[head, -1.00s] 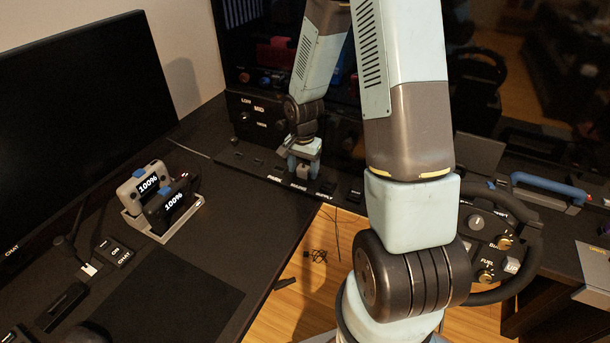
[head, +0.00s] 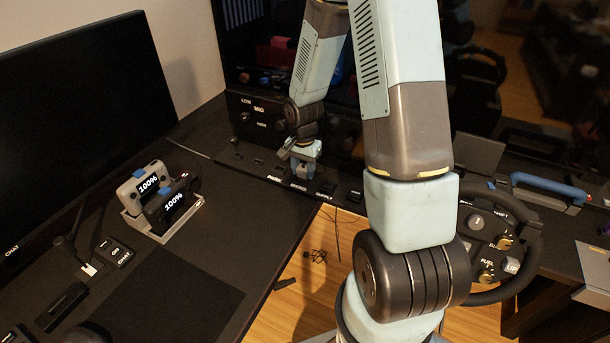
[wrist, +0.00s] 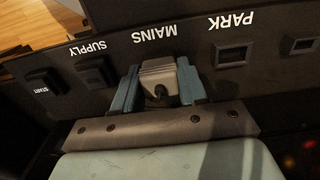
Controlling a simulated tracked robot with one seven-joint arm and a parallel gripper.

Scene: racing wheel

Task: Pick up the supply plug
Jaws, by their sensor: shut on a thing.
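The supply plug (wrist: 159,76) is a small pale grey block with a dark cable stub, in the middle of the wrist view beside the MAINS label. My gripper (wrist: 157,86) is shut on it, with a blue-grey finger against each side. In the head view my gripper (head: 302,170) is at the labelled black panel strip, low over it. I cannot tell whether the plug is seated in the MAINS socket or just clear of it. The SUPPLY position (wrist: 95,71) beside it holds a dark block. The PARK socket (wrist: 234,54) looks empty.
A dark START button block (wrist: 44,82) lies beyond SUPPLY. In the head view, a two-slot charger (head: 160,205) stands left on the desk, with a monitor (head: 80,125) behind. A racing wheel (head: 490,245) is at the right. The desk ends in front of the strip.

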